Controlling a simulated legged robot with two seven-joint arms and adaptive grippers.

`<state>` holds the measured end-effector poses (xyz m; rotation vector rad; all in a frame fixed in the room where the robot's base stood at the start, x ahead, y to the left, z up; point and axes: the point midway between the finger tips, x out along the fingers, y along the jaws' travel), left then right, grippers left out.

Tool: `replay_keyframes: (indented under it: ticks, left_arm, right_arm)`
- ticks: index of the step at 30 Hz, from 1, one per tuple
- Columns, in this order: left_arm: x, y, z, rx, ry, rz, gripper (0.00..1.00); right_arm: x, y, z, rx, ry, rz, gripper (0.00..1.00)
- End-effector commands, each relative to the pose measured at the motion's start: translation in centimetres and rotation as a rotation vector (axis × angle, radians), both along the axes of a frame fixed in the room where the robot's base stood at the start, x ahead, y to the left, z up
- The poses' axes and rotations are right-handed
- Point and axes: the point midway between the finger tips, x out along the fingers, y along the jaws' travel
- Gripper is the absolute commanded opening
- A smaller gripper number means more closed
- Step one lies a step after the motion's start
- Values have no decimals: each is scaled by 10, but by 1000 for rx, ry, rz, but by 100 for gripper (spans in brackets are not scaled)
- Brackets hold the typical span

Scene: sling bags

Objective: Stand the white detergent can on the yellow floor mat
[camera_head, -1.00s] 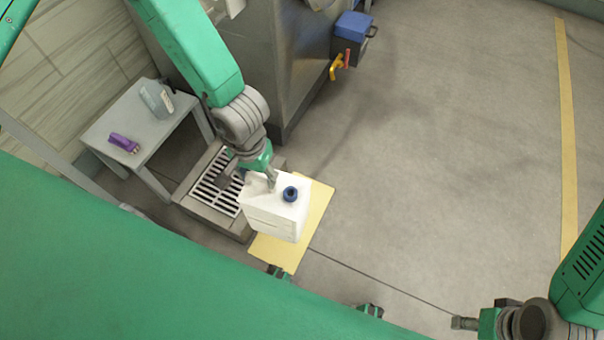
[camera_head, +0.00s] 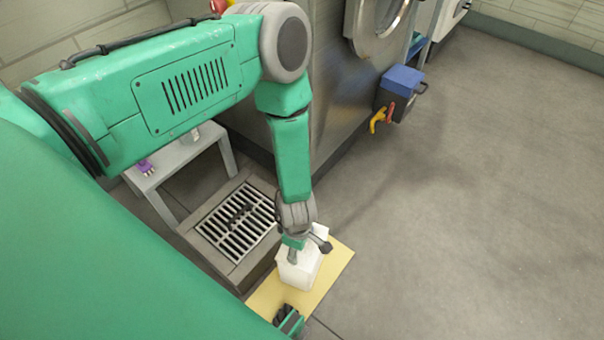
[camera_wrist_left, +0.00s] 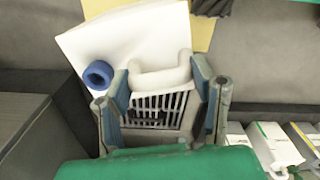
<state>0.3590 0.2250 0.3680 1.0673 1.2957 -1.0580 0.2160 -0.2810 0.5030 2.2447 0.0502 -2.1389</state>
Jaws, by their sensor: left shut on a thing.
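The white detergent can (camera_head: 298,273) is upright or nearly so over the yellow floor mat (camera_head: 336,263). I cannot tell whether its base touches the mat. My left gripper (camera_head: 306,248) is at its top and partly hides it. In the left wrist view the can (camera_wrist_left: 125,50) shows its blue cap and its white handle. The left gripper's fingers (camera_wrist_left: 163,90) are shut on that handle. A strip of the yellow mat (camera_wrist_left: 201,35) shows beyond the can there.
A raised floor drain with a metal grate (camera_head: 240,222) stands just left of the mat. A grey table (camera_head: 178,164) with a purple bottle (camera_head: 146,167) is behind it, partly hidden by my arm. A blue-lidded box (camera_head: 402,84) stands by the steel machine. The floor at right is clear.

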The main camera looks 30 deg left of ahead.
Motion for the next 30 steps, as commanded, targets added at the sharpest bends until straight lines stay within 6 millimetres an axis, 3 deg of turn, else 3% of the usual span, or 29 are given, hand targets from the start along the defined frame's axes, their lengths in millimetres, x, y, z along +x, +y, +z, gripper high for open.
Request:
replay_keyframes:
  ticks: [5,13,20,26,30]
  left_arm:
    - [-2,-2,-18,-3,4,103,0]
    - [-2,-3,-68,-4,5,117,0]
    - [-2,-2,-85,-3,4,117,0]
    - [-2,-3,-114,-3,4,116,0]
    - [-2,-2,-115,-4,4,117,0]
  right_arm:
    - [0,0,-7,0,-1,0,48]
    - [0,0,-30,0,-1,0,48]
    - [0,0,-36,0,-1,0,48]
    - [0,0,-50,0,-1,0,48]
    - [0,0,-50,0,-1,0,48]
